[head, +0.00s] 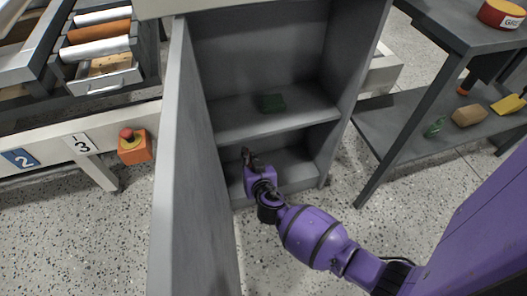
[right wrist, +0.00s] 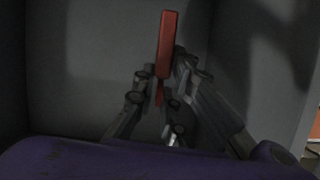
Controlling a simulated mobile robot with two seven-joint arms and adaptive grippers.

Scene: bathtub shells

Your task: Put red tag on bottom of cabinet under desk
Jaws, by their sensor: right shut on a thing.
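The grey cabinet (head: 358,70) stands open in the head view, with its door (head: 185,160) swung out on the left. It has a middle shelf (head: 235,125) and a bottom compartment (head: 296,162). My right gripper (head: 248,156) is at the front left of the bottom compartment, below the middle shelf. In the right wrist view, the gripper (right wrist: 163,82) is shut on a thin red tag (right wrist: 168,35) that stands up between its fingers, with grey cabinet walls around it. The tag cannot be made out in the head view. My left gripper is not in view.
The open door bounds my right arm on the left. A grey table (head: 385,120) with several items stands at right. An orange box with a red button (head: 134,146) is at left.

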